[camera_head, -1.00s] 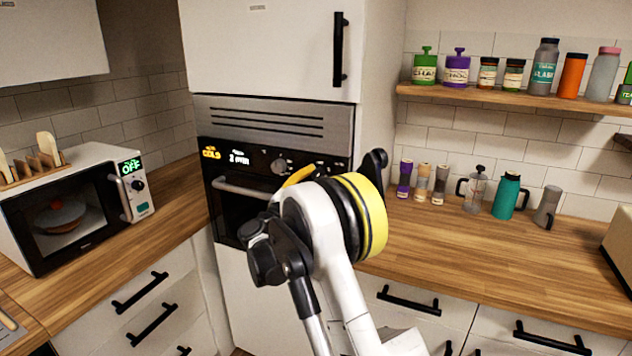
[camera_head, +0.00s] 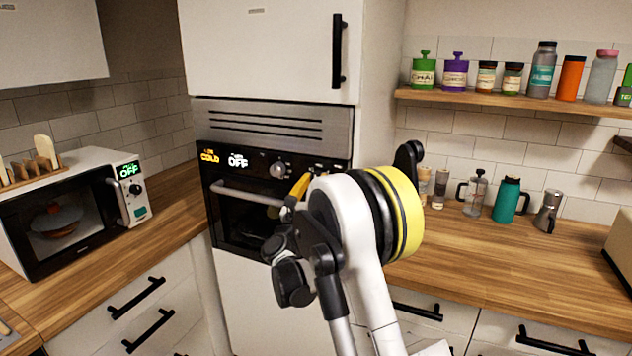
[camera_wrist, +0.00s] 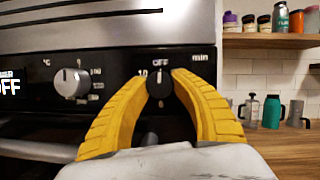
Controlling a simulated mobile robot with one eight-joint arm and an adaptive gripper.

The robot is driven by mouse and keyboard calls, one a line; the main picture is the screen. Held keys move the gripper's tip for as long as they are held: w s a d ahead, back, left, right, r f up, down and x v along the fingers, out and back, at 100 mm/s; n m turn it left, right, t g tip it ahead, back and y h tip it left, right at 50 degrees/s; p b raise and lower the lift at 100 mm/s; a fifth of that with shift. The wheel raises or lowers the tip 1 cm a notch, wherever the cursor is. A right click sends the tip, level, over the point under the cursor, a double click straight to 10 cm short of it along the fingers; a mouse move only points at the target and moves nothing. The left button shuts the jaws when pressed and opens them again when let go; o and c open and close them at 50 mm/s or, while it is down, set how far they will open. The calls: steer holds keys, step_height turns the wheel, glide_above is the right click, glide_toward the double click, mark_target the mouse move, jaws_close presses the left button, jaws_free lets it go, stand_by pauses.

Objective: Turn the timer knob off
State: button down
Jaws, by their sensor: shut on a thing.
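The oven's dark timer knob (camera_wrist: 159,84) sits between my fingertips in the wrist view, with "OFF" printed above it and "10" and "min" beside it. Its pointer mark faces up toward "OFF". My gripper (camera_wrist: 158,78) has two yellow ribbed fingers, shut on the knob from both sides. In the head view my gripper (camera_head: 302,184) reaches the right part of the oven panel. The oven display (camera_head: 236,160) reads "OFF" in white, with "COLD" in orange to its left.
A silver temperature knob (camera_wrist: 71,82) is left of the timer knob. The oven handle (camera_head: 245,192) runs below the panel. A microwave (camera_head: 75,213) stands on the left counter. Bottles and jars stand on the right shelf and counter, where much of the wooden top is clear.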

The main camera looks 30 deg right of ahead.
steer(key=shift+r+n, duration=0.1)
steer(key=shift+n, duration=0.3)
steer(key=c, duration=1)
jaws_free()
steer(key=v, duration=1.2)
steer(key=shift+d, duration=0.15)
